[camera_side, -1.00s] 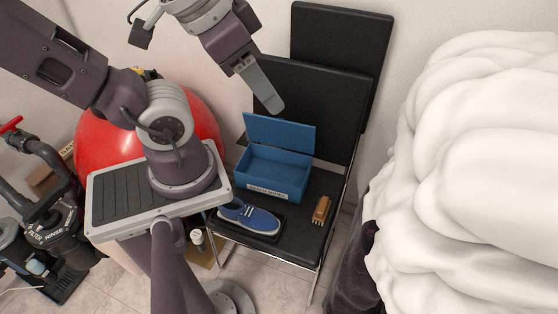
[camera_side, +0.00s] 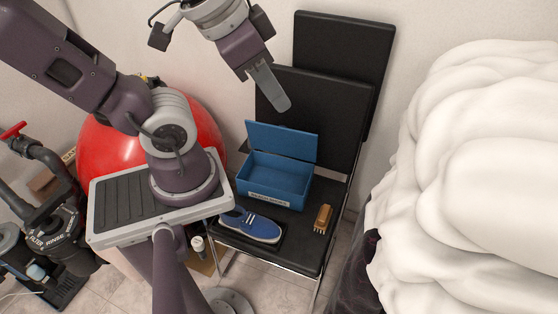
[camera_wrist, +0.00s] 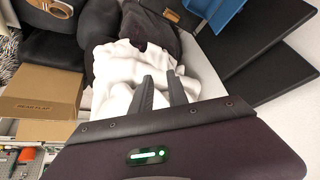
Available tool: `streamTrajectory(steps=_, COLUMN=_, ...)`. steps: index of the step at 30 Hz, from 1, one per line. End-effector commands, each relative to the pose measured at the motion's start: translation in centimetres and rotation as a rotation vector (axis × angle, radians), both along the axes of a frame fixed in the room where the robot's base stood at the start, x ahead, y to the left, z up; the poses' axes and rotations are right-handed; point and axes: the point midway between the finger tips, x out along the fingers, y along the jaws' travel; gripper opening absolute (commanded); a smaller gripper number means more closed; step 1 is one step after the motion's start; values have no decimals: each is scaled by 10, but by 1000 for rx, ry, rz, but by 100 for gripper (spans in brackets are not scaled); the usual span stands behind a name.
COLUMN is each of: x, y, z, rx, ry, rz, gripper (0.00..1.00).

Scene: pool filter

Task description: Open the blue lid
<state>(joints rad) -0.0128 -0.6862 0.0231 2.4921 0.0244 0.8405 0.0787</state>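The blue box (camera_side: 272,184) sits on the black chair seat with its hollow inside visible. Its blue lid (camera_side: 281,141) is raised and stands up along the back edge. My gripper (camera_side: 281,104) is above and behind the lid in the side view, apart from it. In the wrist view my gripper (camera_wrist: 162,91) shows two dark fingers with a gap between them and nothing held. Part of a blue panel of the box (camera_wrist: 216,12) shows at the top of the wrist view.
A blue shoe (camera_side: 252,225) and a wooden brush (camera_side: 323,218) lie on the seat (camera_side: 310,243) in front of the box. The black chair back (camera_side: 335,110) rises behind it. A large white padded mass (camera_side: 475,170) stands at right, a red ball (camera_side: 100,155) at left.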

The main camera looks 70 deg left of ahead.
Motion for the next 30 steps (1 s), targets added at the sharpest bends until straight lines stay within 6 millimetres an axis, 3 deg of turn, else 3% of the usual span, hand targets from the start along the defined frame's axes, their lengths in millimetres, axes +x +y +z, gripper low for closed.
streamTrajectory(steps=2, x=36, y=24, z=-9, rx=93, ry=23, rz=-82, gripper=2)
streamTrajectory(steps=6, x=113, y=101, z=-55, rx=382, ry=99, rz=-368, gripper=0)
streamTrajectory(steps=9, x=146, y=162, z=-106, rx=594, ry=197, rz=-627, gripper=0)
streamTrajectory(steps=11, x=156, y=196, z=-141, rx=708, ry=269, rz=-807, gripper=0)
streamTrajectory(steps=15, x=148, y=262, z=-230, rx=915, ry=435, rz=-1293, gripper=0)
streamTrajectory(steps=19, x=121, y=291, z=-296, rx=1009, ry=511, rz=-1706, gripper=0)
streamTrajectory(steps=21, x=108, y=296, z=-319, rx=1033, ry=519, rz=-1862, gripper=0)
streamTrajectory(steps=24, x=98, y=298, z=-335, rx=1052, ry=516, rz=-1984, gripper=0)
streamTrajectory(steps=30, x=102, y=305, z=-358, rx=1058, ry=511, rz=-2017, gripper=0)
